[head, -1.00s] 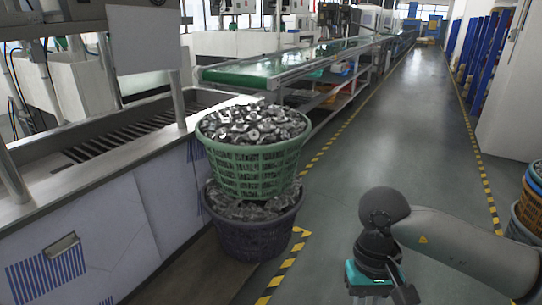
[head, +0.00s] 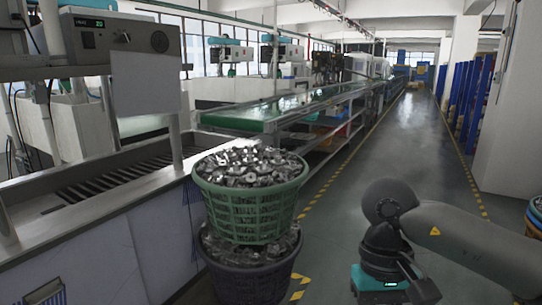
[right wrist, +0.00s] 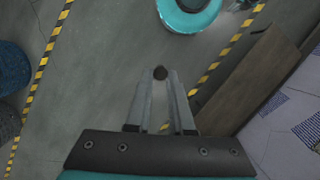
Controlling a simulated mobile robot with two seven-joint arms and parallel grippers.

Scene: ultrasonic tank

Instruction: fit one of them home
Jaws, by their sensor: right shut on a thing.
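My right gripper (right wrist: 161,82) shows in the right wrist view, pointing down over the floor. Its two fingers are shut on a small dark round thing (right wrist: 160,72) at their tips. Too little of that thing shows to tell what it is. In the head view my right arm comes in from the right, with its teal wrist low in the picture; the fingertips and the held thing cannot be made out there. A green basket (head: 247,213) full of grey metal parts (head: 250,165) stands on a dark basket (head: 250,281). My left gripper is not in view.
A steel counter (head: 100,190) with a slatted recess stands at the left, below a control box (head: 118,36) with a lit display. A green conveyor (head: 240,117) runs into the distance. A yellow-black-edged aisle (head: 400,135) lies clear. More baskets (head: 535,214) stand at the right edge.

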